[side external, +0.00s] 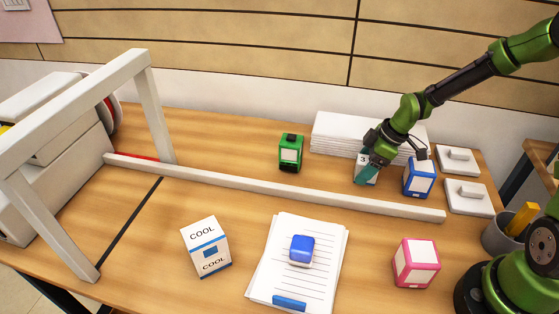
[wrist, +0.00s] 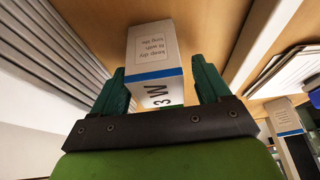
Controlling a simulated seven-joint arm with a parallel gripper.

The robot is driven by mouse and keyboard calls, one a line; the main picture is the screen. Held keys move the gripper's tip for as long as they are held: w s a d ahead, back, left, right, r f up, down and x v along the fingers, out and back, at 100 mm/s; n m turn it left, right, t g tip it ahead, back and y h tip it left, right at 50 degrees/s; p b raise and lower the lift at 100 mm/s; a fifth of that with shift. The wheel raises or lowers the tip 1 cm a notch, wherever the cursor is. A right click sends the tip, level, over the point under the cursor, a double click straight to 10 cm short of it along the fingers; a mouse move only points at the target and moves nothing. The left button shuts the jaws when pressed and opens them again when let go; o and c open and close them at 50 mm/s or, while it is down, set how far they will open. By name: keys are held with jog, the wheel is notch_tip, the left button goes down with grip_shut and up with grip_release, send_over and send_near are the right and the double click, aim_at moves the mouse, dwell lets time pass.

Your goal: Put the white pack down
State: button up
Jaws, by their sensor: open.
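A white pack with a blue band and "3 W" printed on its end (wrist: 153,55) is between the fingers of my gripper (wrist: 162,85) in the wrist view. The fingers are open, one on each side of it. In the side view, my gripper (side external: 367,170) is low over the table behind the long white bar, with the white pack (side external: 363,160) partly hidden by it. I cannot tell whether the pack's underside fully touches the table.
A blue pack (side external: 419,178) stands close right of my gripper, and a green one (side external: 290,153) stands to the left. A paper stack (side external: 335,133) lies behind. The white bar (side external: 270,186) runs in front. A "COOL" box (side external: 206,248) and pink pack (side external: 416,262) stand nearer.

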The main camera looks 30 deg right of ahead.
jog(key=v, duration=1.1)
jog(key=s+a+r+m+t, duration=0.2)
jog(key=s+a+r+m, duration=0.2)
jog(key=s+r+m, duration=0.2)
jog(key=s+a+r+m+t+h, duration=0.1)
jog(key=s+a+r+m, duration=0.3)
jog(key=s, duration=0.5)
notch_tip(320, 180, up, 2)
jog(key=m+t, duration=0.1)
jog(key=m, duration=0.2)
jog(key=shift+a+r, duration=0.15)
jog(key=shift+a, duration=0.15)
